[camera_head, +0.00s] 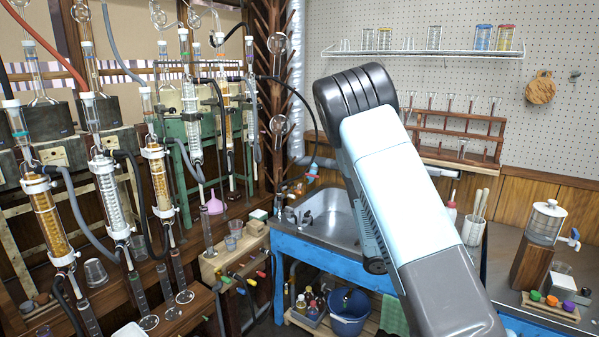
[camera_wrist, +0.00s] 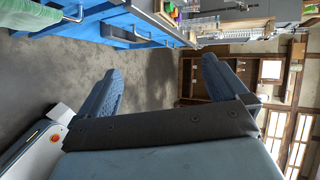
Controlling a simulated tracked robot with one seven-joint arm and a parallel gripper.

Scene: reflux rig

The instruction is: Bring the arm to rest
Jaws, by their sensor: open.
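My arm fills the middle of the head view, a pale blue and grey link raised in front of the sink; its gripper end does not show there. In the wrist view my gripper (camera_wrist: 165,85) is open, its two blue-grey fingers spread wide with nothing between them. Beyond the fingers lie bare grey floor and, further off, a wooden shelf unit (camera_wrist: 205,78). No object touches the fingers.
A blue bench (camera_head: 330,262) with a metal sink (camera_head: 335,222) stands behind my arm. Glass condensers (camera_head: 110,195) crowd the left. A dispenser (camera_head: 546,222) stands on the right counter. In the wrist view, the blue bench frame (camera_wrist: 110,30) runs along the top; the floor (camera_wrist: 60,75) is open.

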